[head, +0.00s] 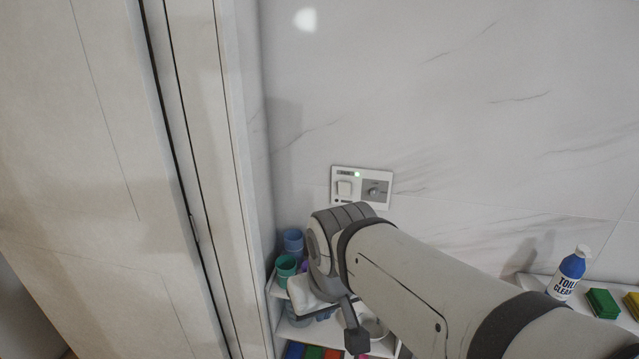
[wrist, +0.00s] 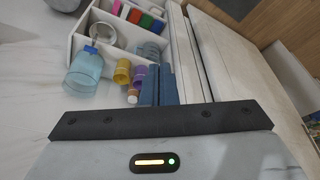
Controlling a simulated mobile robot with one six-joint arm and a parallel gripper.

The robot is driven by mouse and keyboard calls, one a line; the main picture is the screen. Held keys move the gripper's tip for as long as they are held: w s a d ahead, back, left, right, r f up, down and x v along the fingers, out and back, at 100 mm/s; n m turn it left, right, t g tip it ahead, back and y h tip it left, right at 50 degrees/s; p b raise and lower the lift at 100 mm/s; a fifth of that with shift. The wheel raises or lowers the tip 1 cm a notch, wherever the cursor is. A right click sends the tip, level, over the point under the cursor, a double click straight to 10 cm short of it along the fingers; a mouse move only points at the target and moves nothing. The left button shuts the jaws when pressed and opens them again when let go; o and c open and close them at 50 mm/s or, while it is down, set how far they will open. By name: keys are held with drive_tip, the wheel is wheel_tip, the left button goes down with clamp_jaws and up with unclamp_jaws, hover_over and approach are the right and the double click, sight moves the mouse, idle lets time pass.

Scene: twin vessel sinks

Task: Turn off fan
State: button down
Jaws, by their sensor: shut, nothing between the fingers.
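A white wall panel (head: 361,188) is on the marble wall in the middle of the head view. It has a square rocker switch (head: 344,188) on its left, a grey section with a round knob (head: 374,192) on its right and a lit green light (head: 357,175) at the top. The panel is not seen in the wrist view.
A white shelf (wrist: 84,42) stands below the panel, with cups, a clear blue bottle (wrist: 86,72) and coloured blocks. A toilet cleaner bottle (head: 567,272) stands on a ledge at right. A door frame (head: 215,180) rises left. The wall around the panel is bare.

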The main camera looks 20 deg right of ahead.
drive_tip(key=w+d+f+n+t+y+b, duration=0.2)
drive_tip(key=w+d+f+n+t+b, duration=0.1)
drive_tip(key=w+d+n+t+b, duration=0.4)
drive_tip(key=w+d+f+n+t+y+b, duration=0.2)
drive_tip(key=w+d+f+n+t+b, duration=0.1)
drive_tip(key=w+d+n+t+b, duration=0.5)
drive_tip(key=w+d+n+b, duration=0.3)
drive_tip(key=w+d+n, duration=0.3)
drive_tip(key=w, duration=0.1)
drive_tip(key=shift+w+d+f, duration=0.2)
drive_tip(key=shift+d+f, duration=0.05)
drive_tip(key=shift+d, duration=0.05)
